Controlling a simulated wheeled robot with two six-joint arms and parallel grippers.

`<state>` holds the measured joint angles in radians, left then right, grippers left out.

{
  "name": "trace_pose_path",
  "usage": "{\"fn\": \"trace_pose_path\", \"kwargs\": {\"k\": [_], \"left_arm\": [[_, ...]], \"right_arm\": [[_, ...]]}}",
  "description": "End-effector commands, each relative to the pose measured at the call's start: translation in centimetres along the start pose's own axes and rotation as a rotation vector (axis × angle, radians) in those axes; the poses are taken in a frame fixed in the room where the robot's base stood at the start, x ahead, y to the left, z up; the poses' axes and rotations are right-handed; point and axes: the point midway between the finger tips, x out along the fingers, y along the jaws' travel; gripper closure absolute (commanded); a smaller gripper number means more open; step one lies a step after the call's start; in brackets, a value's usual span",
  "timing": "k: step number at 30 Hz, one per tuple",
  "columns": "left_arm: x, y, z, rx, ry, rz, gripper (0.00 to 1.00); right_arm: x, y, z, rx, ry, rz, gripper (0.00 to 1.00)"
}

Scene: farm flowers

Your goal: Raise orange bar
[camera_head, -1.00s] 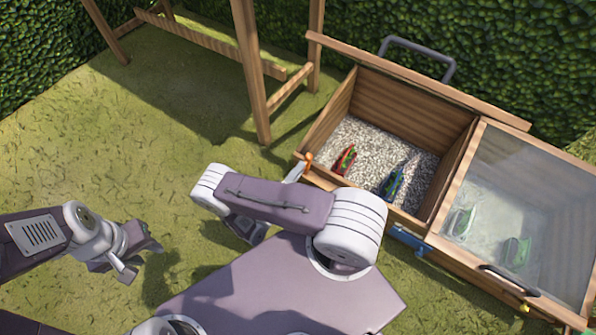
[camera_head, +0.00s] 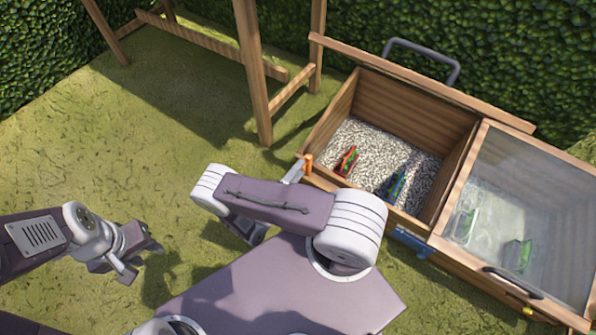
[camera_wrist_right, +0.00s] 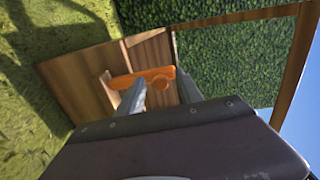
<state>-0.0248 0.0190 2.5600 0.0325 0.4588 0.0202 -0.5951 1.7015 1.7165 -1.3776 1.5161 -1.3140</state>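The orange bar (camera_head: 308,160) is small and sits at the left front corner of the open wooden box. In the head view only a finger of my right gripper (camera_head: 294,172) shows beside the bar; my arm hides the rest. My left gripper (camera_head: 140,262) is open and empty over the grass.
The wooden box (camera_head: 340,100) holds gravel and a red and a blue item. A glass-lidded section (camera_head: 540,190) with green items adjoins it on the right. A blue latch (camera_head: 410,243) is on the front. A wooden frame (camera_head: 253,70) and hedge stand behind.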

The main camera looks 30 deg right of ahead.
Motion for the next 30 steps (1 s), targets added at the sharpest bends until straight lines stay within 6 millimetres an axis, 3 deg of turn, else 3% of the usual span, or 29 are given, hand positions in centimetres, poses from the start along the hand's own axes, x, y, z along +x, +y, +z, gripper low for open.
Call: {"fn": "trace_pose_path", "kwargs": {"k": [8, 14, 17, 22, 25, 27, 30], "left_arm": [[-0.7, 0.0, -0.1, 0.000, 0.000, 0.000, 0.64], [-4.1, 0.1, -0.4, 0.000, 0.000, 0.000, 0.64], [-5.3, 0.1, -0.6, 0.000, 0.000, 0.000, 0.64], [-7.9, 0.1, -0.8, 0.000, 0.000, 0.000, 0.64], [-9.3, 0.2, -1.0, 0.000, 0.000, 0.000, 0.64], [-10.0, 0.2, -1.0, 0.000, 0.000, 0.000, 0.64], [-10.7, 0.2, -1.1, 0.000, 0.000, 0.000, 0.64]], "right_arm": [[0.0, -0.8, -0.1, 0.000, 0.001, 0.000, 0.57], [0.0, -5.0, 0.0, 0.001, 0.000, -0.001, 0.57], [-0.1, -6.1, -1.9, -0.007, -0.002, -0.008, 0.35], [-0.1, -8.4, -5.6, -0.011, 0.000, -0.011, 0.32], [-0.2, -9.8, -7.8, -0.011, -0.001, -0.012, 0.32], [-0.2, -10.4, -9.1, -0.010, -0.003, -0.010, 0.57], [-0.3, -10.9, -10.6, -0.006, -0.003, -0.007, 0.57]]}}
